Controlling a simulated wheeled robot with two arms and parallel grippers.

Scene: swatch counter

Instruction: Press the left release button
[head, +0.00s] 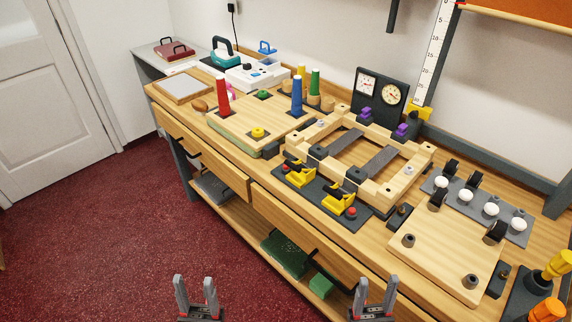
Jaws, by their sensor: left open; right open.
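A dark base plate (318,203) lies along the front edge of the workbench and carries two yellow clamps. The left yellow clamp (300,177) has a small red button (285,169) beside it, partly hard to make out. The right yellow clamp (338,202) has a clearer red button (351,212) at its right. My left gripper (195,284) is open and empty, low in front of the bench over the floor. My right gripper (377,284) is open and empty, also low in front of the bench. Both are well apart from the buttons.
A wooden frame (425,155) stands behind the base plate. A wooden board (445,250) lies to the right, and a board with coloured cones (222,98) to the left. The bench's front drawers (300,232) lie between my grippers and the top. Red floor (90,240) is clear at left.

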